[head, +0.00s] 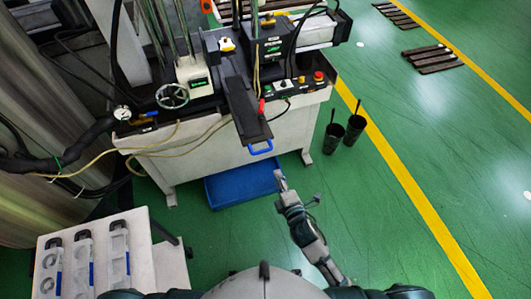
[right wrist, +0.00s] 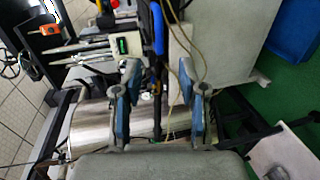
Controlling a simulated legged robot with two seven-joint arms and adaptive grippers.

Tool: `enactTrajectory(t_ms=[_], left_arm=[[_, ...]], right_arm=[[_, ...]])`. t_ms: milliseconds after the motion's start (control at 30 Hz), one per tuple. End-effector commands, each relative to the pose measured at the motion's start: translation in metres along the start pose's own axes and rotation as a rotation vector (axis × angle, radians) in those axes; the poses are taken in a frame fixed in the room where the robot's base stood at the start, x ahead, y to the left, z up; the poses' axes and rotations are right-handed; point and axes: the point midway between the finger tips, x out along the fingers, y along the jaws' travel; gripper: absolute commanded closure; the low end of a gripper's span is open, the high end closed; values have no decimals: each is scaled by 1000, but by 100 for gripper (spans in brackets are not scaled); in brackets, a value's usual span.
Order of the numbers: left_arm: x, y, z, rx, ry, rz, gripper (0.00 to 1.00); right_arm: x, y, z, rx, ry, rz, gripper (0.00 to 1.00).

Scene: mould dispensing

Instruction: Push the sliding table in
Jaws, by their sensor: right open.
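The sliding table (head: 243,108) is a long dark plate on the machine in the head view. It sticks out past the machine's front edge, and a blue handle (head: 260,148) is on its near end. My right gripper (head: 281,181) is below and slightly right of the handle in the picture, apart from it. In the right wrist view my right gripper (right wrist: 160,76) has its two blue-padded fingers spread with nothing held between them. My left gripper is not in view.
A blue bin (head: 235,187) lies on the floor under the machine (head: 215,145). Two black cylinders (head: 344,130) stand to its right. A white stand (head: 150,262) with moulds is at lower left. Hoses and cables run along the left.

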Motion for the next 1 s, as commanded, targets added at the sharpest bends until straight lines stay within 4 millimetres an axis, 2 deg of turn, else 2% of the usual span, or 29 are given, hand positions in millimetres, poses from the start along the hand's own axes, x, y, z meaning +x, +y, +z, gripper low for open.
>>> enactTrajectory(t_ms=[100, 200, 400, 533, 733, 1000], left_arm=[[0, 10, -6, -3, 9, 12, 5], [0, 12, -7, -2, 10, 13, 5], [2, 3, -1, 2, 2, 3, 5], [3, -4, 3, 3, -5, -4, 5], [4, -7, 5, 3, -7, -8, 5], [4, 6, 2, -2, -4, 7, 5]], right_arm=[[29, 2, -3, -1, 0, 3, 59], [54, 2, -5, -1, -1, 0, 59], [101, 1, -4, 0, 0, 0, 59], [125, 1, -2, 3, 0, 0, 59], [145, 0, 1, 6, 1, 0, 59], [151, 0, -3, 2, 1, 0, 59]])
